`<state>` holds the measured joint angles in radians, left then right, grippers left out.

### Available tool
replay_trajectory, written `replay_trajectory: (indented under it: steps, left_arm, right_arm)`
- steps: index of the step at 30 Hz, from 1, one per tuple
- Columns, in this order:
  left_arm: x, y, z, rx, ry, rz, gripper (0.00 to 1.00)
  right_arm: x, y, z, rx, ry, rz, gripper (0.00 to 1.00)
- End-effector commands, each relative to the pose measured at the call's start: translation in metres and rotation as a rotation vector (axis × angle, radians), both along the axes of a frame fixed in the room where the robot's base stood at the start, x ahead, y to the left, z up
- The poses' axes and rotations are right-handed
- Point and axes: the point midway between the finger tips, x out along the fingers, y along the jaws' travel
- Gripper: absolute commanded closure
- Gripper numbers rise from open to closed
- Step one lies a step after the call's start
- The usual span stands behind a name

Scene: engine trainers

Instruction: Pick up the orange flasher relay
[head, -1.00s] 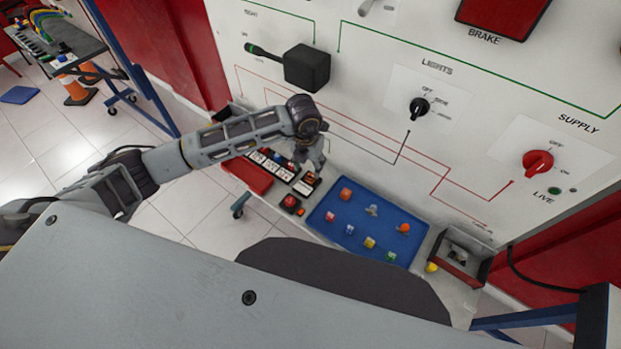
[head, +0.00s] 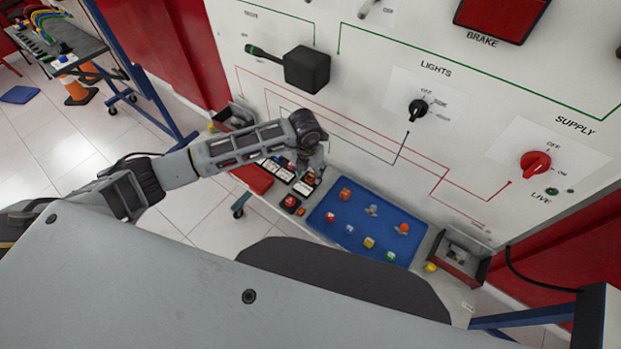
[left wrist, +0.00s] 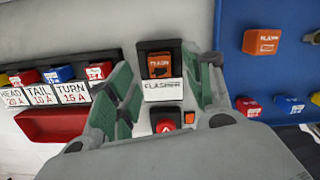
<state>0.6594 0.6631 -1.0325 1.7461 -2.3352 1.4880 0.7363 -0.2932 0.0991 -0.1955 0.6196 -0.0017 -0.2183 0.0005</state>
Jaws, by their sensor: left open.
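An orange block with a dark label (left wrist: 160,64) sits in the black socket above the white FLASHER label (left wrist: 162,87). A second, brighter orange block marked like a flasher (left wrist: 262,42) lies on the blue tray; in the head view it is the orange-red block (head: 346,193) near the tray's upper left corner. My left gripper (head: 312,168) is over the panel left of the tray. In the left wrist view its open green-padded fingers (left wrist: 166,75) stand either side of the FLASHER socket, with nothing visibly held. My right gripper is not in view.
The blue tray (head: 328,232) holds several small coloured blocks and bulbs. Fuse holders labelled HEAD, TAIL and TURN (left wrist: 42,95) stand left of the socket, with a red tray (left wrist: 55,125) below. A red button (left wrist: 166,124) sits below the socket. The upright white panel (head: 365,125) rises behind.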

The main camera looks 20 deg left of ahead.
Motion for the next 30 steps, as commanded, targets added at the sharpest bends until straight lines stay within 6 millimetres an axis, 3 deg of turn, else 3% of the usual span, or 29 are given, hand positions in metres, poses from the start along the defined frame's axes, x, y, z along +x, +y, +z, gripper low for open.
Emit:
replay_trajectory:
  steps: [9, 23, 30]
  left_arm:
    - [0.004, -0.001, -0.026, 0.0, 0.0, -0.001, 0.48]
    - [0.004, -0.001, -0.027, 0.0, 0.0, -0.001, 0.48]
    - [0.004, -0.001, -0.027, 0.0, 0.0, -0.001, 0.77]
  right_arm:
    - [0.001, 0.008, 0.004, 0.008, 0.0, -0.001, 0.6]
    - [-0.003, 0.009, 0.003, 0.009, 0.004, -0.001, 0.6]
    - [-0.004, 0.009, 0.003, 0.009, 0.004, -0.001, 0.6]
